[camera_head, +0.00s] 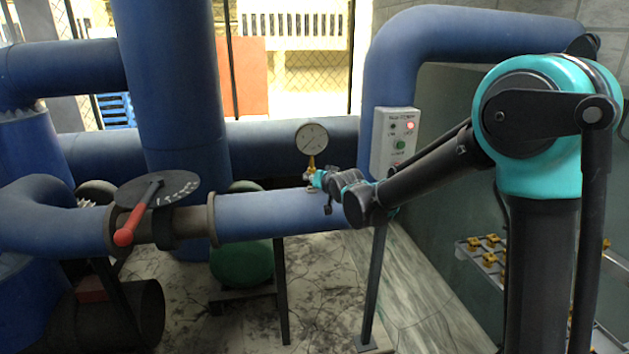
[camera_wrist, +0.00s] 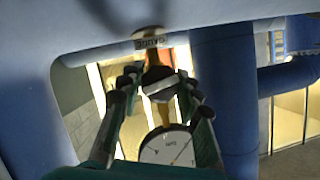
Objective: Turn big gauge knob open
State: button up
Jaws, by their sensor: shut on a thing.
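The big gauge (camera_head: 311,138) has a round white dial and stands upright on a brass stem above the blue horizontal pipe (camera_head: 275,213). My gripper (camera_head: 317,180) is at the stem just below the dial, reaching in from the right. In the wrist view the dial (camera_wrist: 168,149) is at the bottom, and the brass stem runs up to a collar at the pipe. The dark knob (camera_wrist: 157,84) on this stem lies between the two fingers of my gripper (camera_wrist: 158,88), which is shut on it. In the head view my gripper hides the knob.
A large round plate with a red-handled lever (camera_head: 124,236) is on the pipe at left. A white control box (camera_head: 394,142) with a red light and green button is right of the gauge. A rack with yellow parts (camera_head: 490,255) is at lower right.

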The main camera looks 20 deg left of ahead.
jog(key=n+t+h, duration=0.1)
jog(key=n, duration=0.2)
jog(key=shift+a+h, duration=0.1)
jog(key=shift+h, duration=0.3)
jog(key=n+t+h, duration=0.1)
jog(key=n, duration=0.1)
jog(key=shift+n+h, duration=0.3)
jog(key=shift+n+t+h, duration=0.6)
jog(key=shift+n, duration=0.6)
jog(key=shift+n+t+h, duration=0.4)
jog(key=shift+n+t, duration=0.4)
jog(key=shift+n, duration=0.6)
jog(key=o, duration=1.2)
jog(key=shift+s, duration=0.15)
